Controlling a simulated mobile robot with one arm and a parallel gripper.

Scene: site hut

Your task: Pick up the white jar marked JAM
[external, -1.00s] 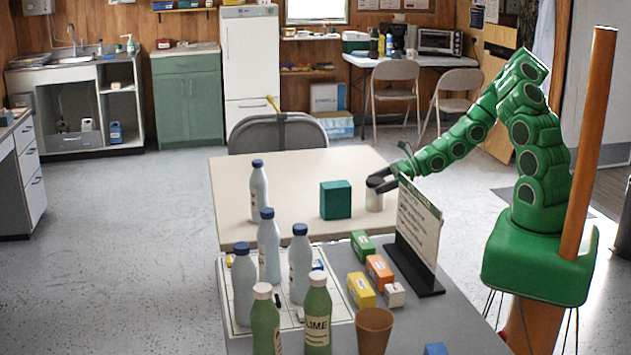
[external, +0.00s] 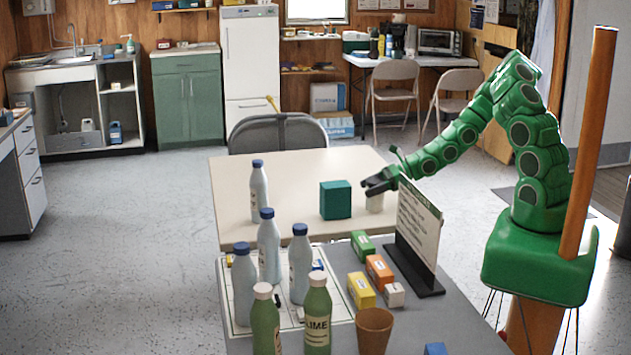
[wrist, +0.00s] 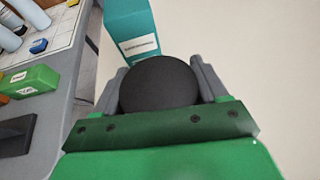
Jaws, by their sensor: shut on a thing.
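The white jar (external: 375,202) stands upright on the beige table, to the right of a teal box (external: 336,200). Its dark round lid (wrist: 160,84) fills the space between the fingers in the wrist view. No JAM marking is readable from here. My gripper (external: 374,184) is shut on the jar near its top, with a finger on each side of the lid in the wrist view (wrist: 160,80). The gripper hides the jar's upper part in the external view.
The teal box stands close beside my gripper. A sign on a black stand (external: 418,225) rises in front, at the grey table's edge. Several bottles, small boxes and a brown cup (external: 374,330) stand on the grey table. The beige table's left part is mostly clear.

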